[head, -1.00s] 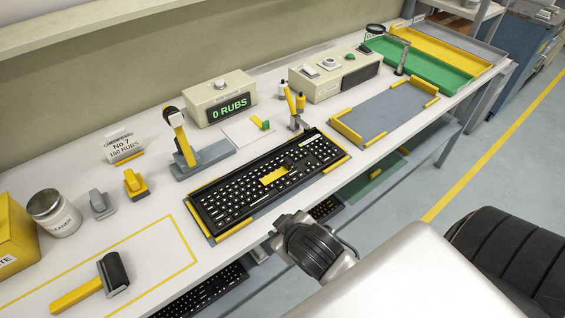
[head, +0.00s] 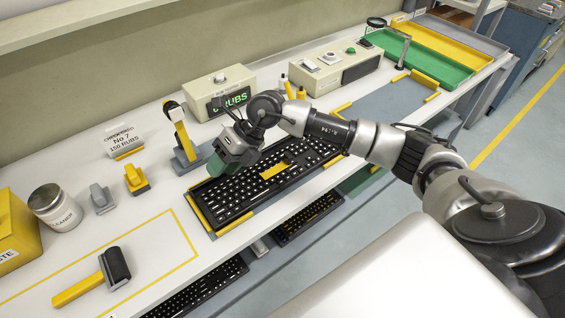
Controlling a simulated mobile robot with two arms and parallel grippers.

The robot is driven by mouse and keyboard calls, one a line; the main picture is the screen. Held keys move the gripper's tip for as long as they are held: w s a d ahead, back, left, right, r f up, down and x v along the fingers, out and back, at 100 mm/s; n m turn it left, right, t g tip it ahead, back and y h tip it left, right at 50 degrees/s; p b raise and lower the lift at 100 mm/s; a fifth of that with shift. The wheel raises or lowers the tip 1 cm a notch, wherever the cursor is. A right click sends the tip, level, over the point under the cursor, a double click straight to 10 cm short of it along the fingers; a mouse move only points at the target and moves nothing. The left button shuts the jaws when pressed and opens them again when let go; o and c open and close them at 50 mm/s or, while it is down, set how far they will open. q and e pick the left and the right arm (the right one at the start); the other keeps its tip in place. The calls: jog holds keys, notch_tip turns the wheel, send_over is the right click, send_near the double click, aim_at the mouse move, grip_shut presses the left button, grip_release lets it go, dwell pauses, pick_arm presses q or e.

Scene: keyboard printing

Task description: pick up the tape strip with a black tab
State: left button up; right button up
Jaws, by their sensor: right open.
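My right arm reaches in from the right over the keyboard's back edge and hides part of the bench. My left gripper is not in view.
A yellow-handled tool on a grey stand (head: 179,130) stands close left of my gripper. The RUBS counter box (head: 202,104) and a beige control box (head: 325,76) stand behind. Green and yellow trays are at back right.

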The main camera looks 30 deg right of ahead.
jog(key=w+d+r+m+g+h, duration=0.15)
jog(key=d+h, duration=0.65)
jog(key=d, duration=0.9)
jog(key=p, duration=0.1)
send_over(286, 153)
jog(key=f, duration=0.5)
jog(key=shift+s+a+f, duration=0.1)
jog(key=shift+a, duration=0.25)
jog(key=shift+d+f+p, duration=0.1)
jog(key=shift+f+p, duration=0.35)
jog(key=shift+f, duration=0.1)
jog(key=f, duration=0.2)
jog(key=f+p, duration=0.1)
jog(key=shift+d+f, duration=0.2)
jog(key=shift+f, duration=0.55)
jog(key=shift+c, duration=0.3)
grip_shut()
